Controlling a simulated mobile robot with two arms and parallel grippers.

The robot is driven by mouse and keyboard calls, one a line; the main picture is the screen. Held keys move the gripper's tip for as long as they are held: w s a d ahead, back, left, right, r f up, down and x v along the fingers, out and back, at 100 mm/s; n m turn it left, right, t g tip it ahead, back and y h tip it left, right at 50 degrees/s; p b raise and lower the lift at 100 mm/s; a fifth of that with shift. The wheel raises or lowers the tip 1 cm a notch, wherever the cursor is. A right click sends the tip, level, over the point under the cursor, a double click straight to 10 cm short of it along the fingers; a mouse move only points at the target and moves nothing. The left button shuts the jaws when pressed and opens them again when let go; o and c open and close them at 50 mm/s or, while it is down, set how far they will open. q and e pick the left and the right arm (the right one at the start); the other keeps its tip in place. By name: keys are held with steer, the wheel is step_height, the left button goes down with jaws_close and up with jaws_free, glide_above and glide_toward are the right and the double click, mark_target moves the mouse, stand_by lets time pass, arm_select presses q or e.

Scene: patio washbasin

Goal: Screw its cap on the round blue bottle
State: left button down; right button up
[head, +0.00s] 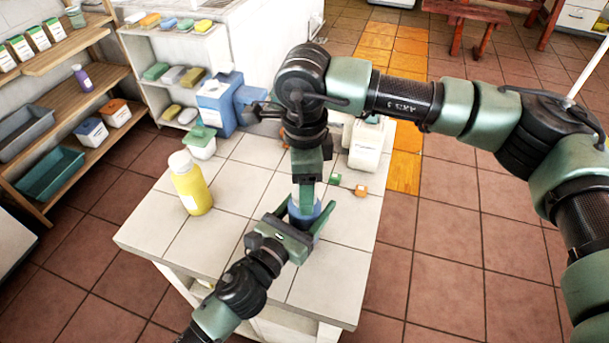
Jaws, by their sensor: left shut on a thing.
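The round blue bottle (302,222) stands on the white tiled table, partly hidden by both of my grippers. My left gripper (306,216) comes from the lower left and is shut around the bottle's body. My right gripper (306,196) points down from above, directly over the top of the bottle. Its fingers overlap the bottle's top, so I cannot tell whether they are open or shut. The bottle's cap cannot be made out; the neck is hidden behind the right gripper.
On the tiled table (245,190) stand a yellow bottle (193,188), a white-and-green container (201,146), a blue box (216,105) and a white container (367,146). Small orange (360,190) and green (336,178) pieces lie right of the bottle. The table's front left is clear.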

jaws_close()
stand_by(0.3)
steer(key=shift+o, duration=0.8)
jaws_free()
step_height(320, 180, up, 12)
